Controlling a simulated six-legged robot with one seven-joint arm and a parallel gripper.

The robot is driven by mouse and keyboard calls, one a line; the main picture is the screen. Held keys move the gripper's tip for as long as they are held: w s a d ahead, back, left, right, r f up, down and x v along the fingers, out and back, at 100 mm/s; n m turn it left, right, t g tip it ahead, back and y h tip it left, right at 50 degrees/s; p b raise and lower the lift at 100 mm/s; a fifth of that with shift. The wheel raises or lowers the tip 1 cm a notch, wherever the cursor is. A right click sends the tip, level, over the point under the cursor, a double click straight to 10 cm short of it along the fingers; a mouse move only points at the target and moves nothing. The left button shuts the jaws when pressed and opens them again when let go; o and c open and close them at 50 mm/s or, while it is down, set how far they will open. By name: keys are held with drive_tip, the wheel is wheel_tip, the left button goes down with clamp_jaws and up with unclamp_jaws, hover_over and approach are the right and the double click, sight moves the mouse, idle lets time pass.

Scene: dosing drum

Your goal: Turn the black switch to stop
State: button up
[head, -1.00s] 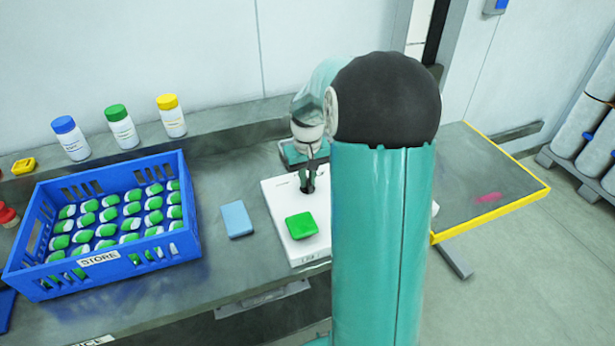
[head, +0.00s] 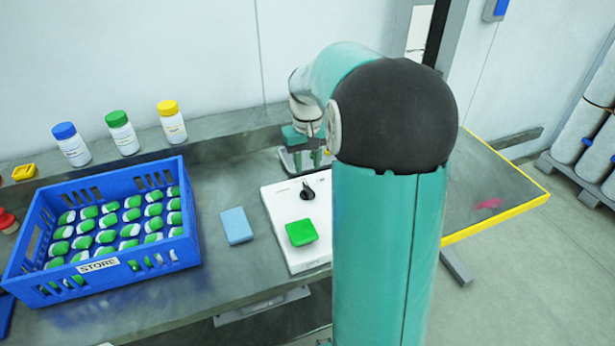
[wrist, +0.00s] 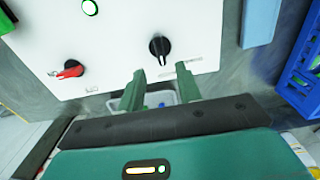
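The black switch (head: 307,191) is a small knob on the white panel (head: 279,211), near its far end. In the wrist view the black switch (wrist: 159,47) has its pointed end toward my gripper; the small print beside it is unreadable. My gripper (head: 308,160) is just beyond the switch on the wall side. In the wrist view my gripper (wrist: 158,74) has its two green fingers apart with nothing between them, and the fingertips are clear of the knob. A red-handled switch (wrist: 69,70) sits on the same panel.
A green block (head: 301,232) lies on the panel's near end. A light blue block (head: 236,225) lies left of it. The blue STORE crate (head: 110,272) with green-and-white items is farther left. Several capped bottles (head: 122,132) line the back ledge. My arm hides the panel's right side.

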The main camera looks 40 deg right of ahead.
wheel_tip(320, 180, up, 6)
drive_tip(key=shift+r, duration=0.2)
idle(0.6)
